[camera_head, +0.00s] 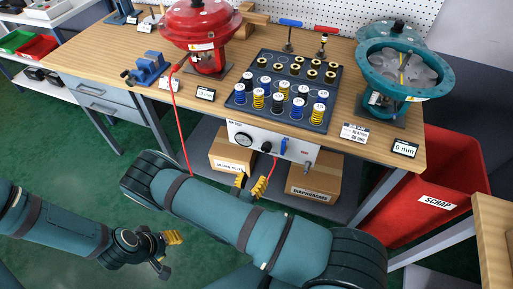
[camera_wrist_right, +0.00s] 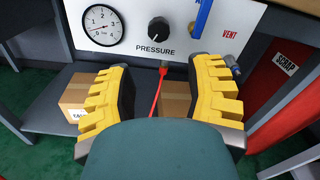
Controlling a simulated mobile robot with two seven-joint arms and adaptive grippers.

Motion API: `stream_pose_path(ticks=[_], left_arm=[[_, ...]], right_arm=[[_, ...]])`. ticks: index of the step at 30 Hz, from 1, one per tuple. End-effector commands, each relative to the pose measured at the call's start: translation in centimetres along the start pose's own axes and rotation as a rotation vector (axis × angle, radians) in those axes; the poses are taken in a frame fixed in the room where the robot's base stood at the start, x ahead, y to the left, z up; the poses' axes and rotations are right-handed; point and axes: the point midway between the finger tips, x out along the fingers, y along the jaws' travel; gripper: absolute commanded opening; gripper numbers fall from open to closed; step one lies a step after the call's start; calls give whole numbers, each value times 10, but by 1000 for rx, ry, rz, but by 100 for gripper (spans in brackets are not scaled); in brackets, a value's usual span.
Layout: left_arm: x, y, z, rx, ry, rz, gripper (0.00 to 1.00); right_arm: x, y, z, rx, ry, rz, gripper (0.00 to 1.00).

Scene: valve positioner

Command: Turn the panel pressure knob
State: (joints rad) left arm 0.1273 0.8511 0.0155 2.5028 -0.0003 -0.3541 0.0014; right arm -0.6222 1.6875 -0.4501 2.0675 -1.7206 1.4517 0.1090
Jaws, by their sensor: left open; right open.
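The black pressure knob (camera_wrist_right: 159,30) sits on the white panel (camera_wrist_right: 215,45) above the word PRESSURE, right of a round gauge (camera_wrist_right: 103,25). In the head view the knob (camera_head: 267,147) is on the panel under the bench's front edge. My right gripper (camera_wrist_right: 165,85) is open and empty. Its yellow-padded fingers point toward the panel, with the knob beyond them and higher in the picture; they are apart from it. It also shows in the head view (camera_head: 251,183), below the panel. My left gripper (camera_head: 169,252) is open and empty over the floor at lower left.
A red hose (camera_wrist_right: 157,90) hangs below the knob, between the fingers in the wrist picture. A blue lever (camera_wrist_right: 202,15) is right of the knob. Cardboard boxes (camera_head: 314,180) stand on the lower shelf. A red scrap bin (camera_head: 450,170) is at the right.

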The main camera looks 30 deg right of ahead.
Motion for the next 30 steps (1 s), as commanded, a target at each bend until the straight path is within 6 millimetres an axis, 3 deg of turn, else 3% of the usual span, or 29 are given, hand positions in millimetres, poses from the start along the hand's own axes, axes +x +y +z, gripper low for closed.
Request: stream_pose_path(ticks=[5,21,30], left_arm=[[2,-1,0,0,1,0,46],[16,-6,-2,1,8,0,46],[19,-7,-2,2,10,0,46]], right_arm=[[15,2,1,1,-9,7,52],[114,1,0,1,-6,3,52],[137,2,1,-1,-4,4,52]])
